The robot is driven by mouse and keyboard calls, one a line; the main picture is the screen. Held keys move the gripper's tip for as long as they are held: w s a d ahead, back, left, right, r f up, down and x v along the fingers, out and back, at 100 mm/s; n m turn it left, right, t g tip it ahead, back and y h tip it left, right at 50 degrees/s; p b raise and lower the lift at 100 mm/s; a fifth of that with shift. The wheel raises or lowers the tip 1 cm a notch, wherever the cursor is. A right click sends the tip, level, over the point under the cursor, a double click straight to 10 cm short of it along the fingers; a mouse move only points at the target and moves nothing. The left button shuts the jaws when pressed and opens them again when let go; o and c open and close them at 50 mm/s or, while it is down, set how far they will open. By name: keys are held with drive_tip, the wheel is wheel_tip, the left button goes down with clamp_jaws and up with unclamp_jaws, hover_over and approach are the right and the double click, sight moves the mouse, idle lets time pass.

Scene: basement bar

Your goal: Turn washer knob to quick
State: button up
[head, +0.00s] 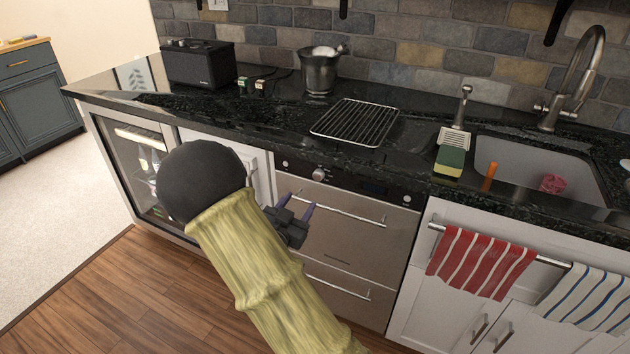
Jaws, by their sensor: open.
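The washer (345,237) is a stainless front with two drawers under the black counter. Its round silver knob (319,174) sits on the dark control strip at the top; a small display shows to its right. Which setting the knob points at is too small to read. My gripper (297,204) is open and empty, in front of the washer's left side. In the picture it is below and a little left of the knob, apart from it. Its two purplish fingers point up toward the panel. My arm hides part of the washer's left edge and lower left.
Bar handles (345,212) cross the drawer fronts. The black counter (400,170) overhangs above the knob and bears a wire rack (356,122). A glass-door cooler (140,165) stands left. A red striped towel (480,262) hangs right. Wood floor (130,300) is clear at lower left.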

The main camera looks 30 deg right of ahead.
sight(317, 177)
drive_tip(key=x, duration=1.1)
drive_tip(key=shift+w+d, duration=0.15)
drive_tip(key=shift+d, duration=0.05)
drive_tip(key=c, duration=1)
